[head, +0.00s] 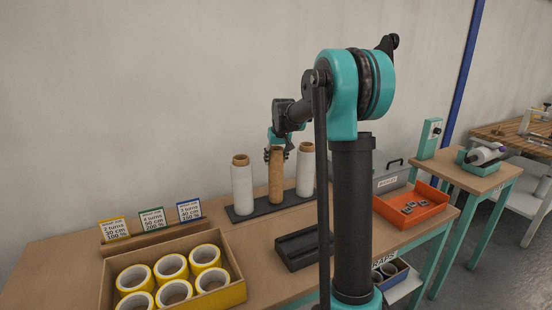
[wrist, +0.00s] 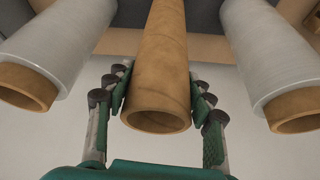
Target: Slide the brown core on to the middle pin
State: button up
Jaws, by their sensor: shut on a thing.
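The brown core (head: 276,178) is a tall cardboard tube. It stands upright between two white rolls, at the middle of the dark pin base (head: 270,207). My gripper (head: 277,154) is at its top end, with a finger on each side. In the wrist view the brown core (wrist: 160,75) runs between the fingers of my gripper (wrist: 162,98), which are shut on it. The middle pin is hidden, and I cannot tell whether the core's lower end touches the base.
A white roll (head: 242,187) stands left of the core and another white roll (head: 306,172) stands right, both close. A box of yellow tape rolls (head: 237,294) is at the front left. A dark tray (head: 297,250) lies in front. An orange tray (head: 437,211) is at the right.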

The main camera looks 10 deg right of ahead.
jog(key=shift+f, duration=0.1)
jog(key=o, duration=1.6)
jog(key=shift+o, duration=0.5)
jog(key=o, duration=0.3)
jog(key=shift+o, duration=0.2)
notch_tip(320, 180, up, 8)
